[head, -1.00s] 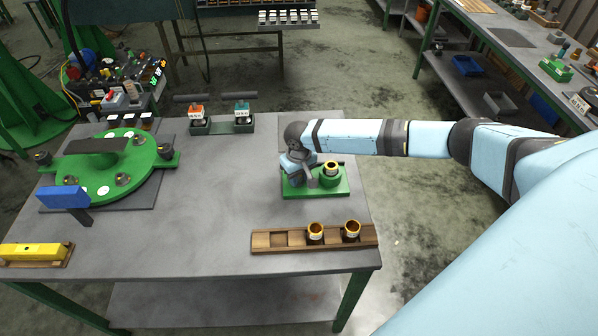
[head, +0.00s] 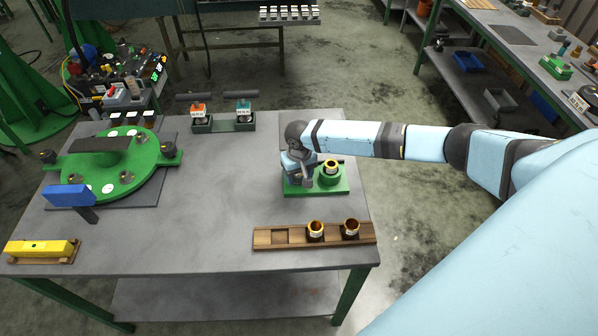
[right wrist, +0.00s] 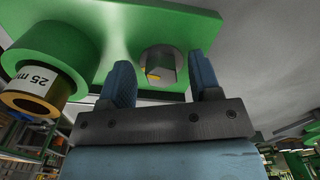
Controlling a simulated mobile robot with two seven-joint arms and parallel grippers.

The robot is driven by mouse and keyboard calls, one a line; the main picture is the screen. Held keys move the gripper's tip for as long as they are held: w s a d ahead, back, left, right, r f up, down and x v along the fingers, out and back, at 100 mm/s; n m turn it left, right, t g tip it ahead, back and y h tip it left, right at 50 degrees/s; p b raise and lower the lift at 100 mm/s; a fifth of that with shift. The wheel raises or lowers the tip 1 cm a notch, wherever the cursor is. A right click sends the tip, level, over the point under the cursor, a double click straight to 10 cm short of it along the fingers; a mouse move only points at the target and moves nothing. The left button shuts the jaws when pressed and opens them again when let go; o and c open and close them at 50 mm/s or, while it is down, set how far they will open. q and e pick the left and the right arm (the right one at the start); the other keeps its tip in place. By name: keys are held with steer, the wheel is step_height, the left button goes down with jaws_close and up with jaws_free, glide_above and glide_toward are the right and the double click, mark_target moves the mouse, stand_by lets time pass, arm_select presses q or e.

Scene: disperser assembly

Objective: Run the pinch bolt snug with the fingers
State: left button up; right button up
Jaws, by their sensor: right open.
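A green fixture block (head: 340,188) stands near the right side of the grey table and holds an upright brass-lined ring (head: 331,166). In the right wrist view the ring (right wrist: 38,92) carries a label reading 25 mm and sits in a green collar. A grey bolt head (right wrist: 167,68) with a small yellow mark shows on the green block, probably the pinch bolt. My right gripper (head: 308,182) is at the left of the ring. Its two blue fingers (right wrist: 163,80) are open, one on each side of the bolt head, with visible gaps. My left gripper is not in view.
A wooden rack (head: 279,237) with two brass-lined rings is at the front right. A green round fixture (head: 145,155) stands at the left, near a blue block (head: 68,195) and a yellow bar (head: 38,249). The middle of the table is clear.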

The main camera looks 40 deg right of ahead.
mark_target(299, 176)
step_height(299, 176, up, 14)
steer(key=b, duration=0.1)
steer(key=shift+f, duration=0.15)
stand_by(0.6)
